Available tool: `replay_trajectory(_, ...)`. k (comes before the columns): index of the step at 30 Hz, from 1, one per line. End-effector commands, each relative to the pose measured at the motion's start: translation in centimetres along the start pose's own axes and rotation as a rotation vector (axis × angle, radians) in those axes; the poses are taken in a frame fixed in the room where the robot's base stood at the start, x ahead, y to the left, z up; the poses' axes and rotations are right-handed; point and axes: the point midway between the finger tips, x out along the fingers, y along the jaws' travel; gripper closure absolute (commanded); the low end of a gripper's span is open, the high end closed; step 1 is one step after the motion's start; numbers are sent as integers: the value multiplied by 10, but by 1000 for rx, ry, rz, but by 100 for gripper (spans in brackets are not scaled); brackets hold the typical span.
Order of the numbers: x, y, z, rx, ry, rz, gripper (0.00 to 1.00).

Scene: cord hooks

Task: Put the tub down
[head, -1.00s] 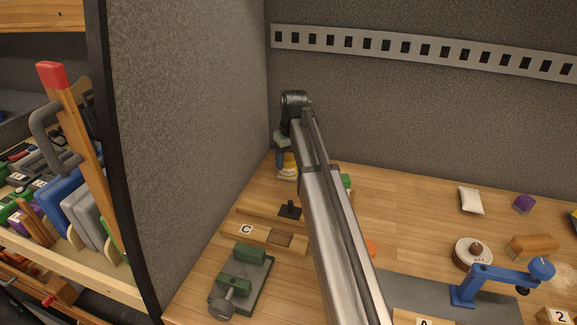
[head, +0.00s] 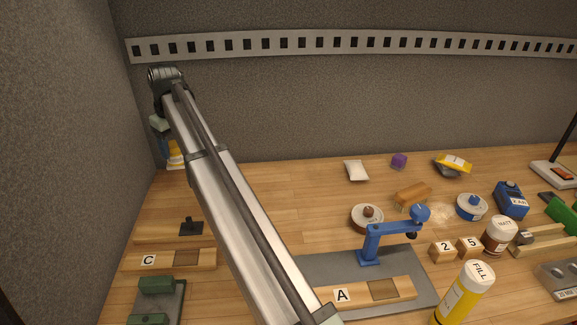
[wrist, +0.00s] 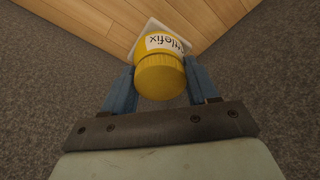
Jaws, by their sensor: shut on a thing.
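The tub is yellow with a ribbed yellow lid and a white label ending in "ttlefix". In the wrist view the tub (wrist: 161,76) sits between the blue fingers of my gripper (wrist: 160,82), which is shut on it. In the head view the tub (head: 174,150) shows small at the back left corner of the bench, partly hidden by my gripper (head: 166,148). A white square-edged piece (wrist: 149,27) shows behind the tub, at the wooden bench top (wrist: 95,20). I cannot tell whether the tub touches anything below it.
Grey panels (head: 60,150) stand close on the left and behind. Blocks C (head: 150,261) and A (head: 345,295) lie nearer on the bench. A blue-armed fixture (head: 370,245) stands right of my arm.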

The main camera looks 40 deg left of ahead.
Motion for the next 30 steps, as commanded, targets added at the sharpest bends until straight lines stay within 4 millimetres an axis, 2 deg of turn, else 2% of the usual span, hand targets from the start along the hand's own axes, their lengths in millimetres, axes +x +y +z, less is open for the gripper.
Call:
replay_trajectory(8,-8,87,53,23,0,3,90)
replay_trajectory(12,-14,136,88,32,0,4,90)
replay_trajectory(21,-28,230,173,50,-1,7,90)
replay_trajectory(27,-36,277,225,60,2,8,90)
replay_trajectory(30,-39,293,244,63,3,9,90)
